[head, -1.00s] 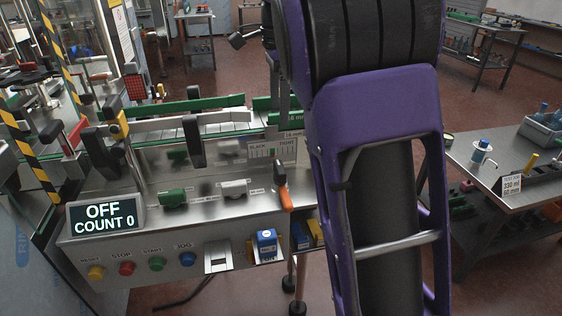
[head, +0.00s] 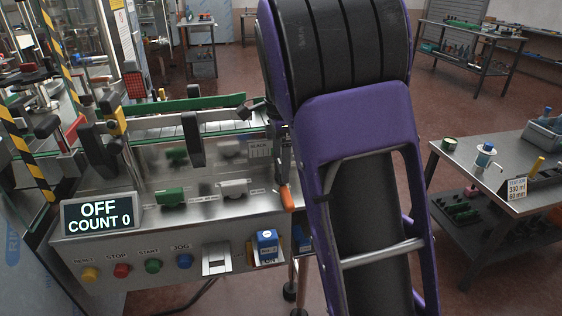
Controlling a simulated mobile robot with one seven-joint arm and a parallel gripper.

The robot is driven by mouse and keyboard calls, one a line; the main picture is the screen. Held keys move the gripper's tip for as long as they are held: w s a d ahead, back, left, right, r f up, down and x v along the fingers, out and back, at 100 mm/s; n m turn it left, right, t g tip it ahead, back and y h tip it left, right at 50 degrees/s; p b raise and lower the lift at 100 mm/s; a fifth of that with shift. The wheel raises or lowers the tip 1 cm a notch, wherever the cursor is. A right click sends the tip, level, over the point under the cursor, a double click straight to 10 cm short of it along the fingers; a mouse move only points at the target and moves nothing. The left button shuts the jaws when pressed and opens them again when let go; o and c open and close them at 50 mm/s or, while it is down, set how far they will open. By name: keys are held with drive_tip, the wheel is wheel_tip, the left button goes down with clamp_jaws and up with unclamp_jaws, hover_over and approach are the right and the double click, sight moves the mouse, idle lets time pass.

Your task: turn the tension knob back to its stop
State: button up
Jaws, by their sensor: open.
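I cannot tell whether this lever is the tension knob or whether the knob is hidden behind my arm. My gripper (head: 252,109) is small and dark at the green guide rail, above the scale and the orange grip. It is open, and no contact with the lever shows.
The display (head: 99,214) reads OFF and COUNT 0. Green (head: 172,197) and white (head: 233,189) knobs stand on the sloped panel, above coloured buttons. A blue block (head: 267,244) sits at the panel's front. My arm covers the machine's right end; a side table (head: 455,157) stands right.

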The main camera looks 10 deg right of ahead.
drive_tip(key=shift+c, duration=0.3)
drive_tip(key=c, duration=1.2)
drive_tip(key=shift+r+n, duration=0.1)
drive_tip(key=shift+n, duration=0.2)
